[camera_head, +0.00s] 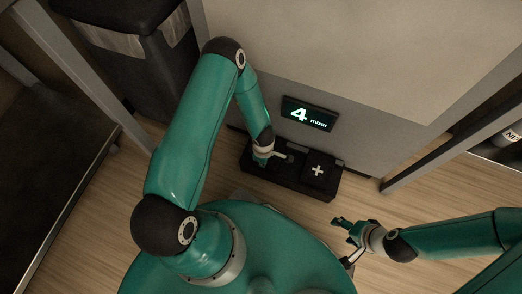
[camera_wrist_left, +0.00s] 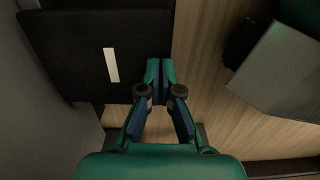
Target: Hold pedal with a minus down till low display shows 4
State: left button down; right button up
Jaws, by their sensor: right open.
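The low display (camera_head: 309,114) on the grey front shows a lit 4 with "mbar". Below it, a black pedal unit (camera_head: 300,190) stands on the floor, with a plus pedal (camera_head: 318,170) on its right. The minus pedal (camera_wrist_left: 75,75) fills the upper left of the left wrist view, with its white bar in sight. My left gripper (camera_wrist_left: 162,72) is shut and empty, its fingertips over the pedal's right edge in that view. My right gripper (camera_head: 342,226) is open and empty above the floor.
A dark bin (camera_head: 135,60) stands at the upper left, and a dark bench (camera_head: 50,180) is at the left. A metal leg (camera_head: 430,160) stands right of the pedals. A bottle (camera_head: 507,138) lies at the right edge. Wooden floor is clear in front of the pedals.

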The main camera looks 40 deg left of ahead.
pick_arm(q)
notch_tip(320, 180, up, 13)
jog(key=s+p, duration=0.1)
jog(key=p, duration=0.4)
jog(key=shift+s, duration=0.25)
jog(key=shift+w+d, duration=0.1)
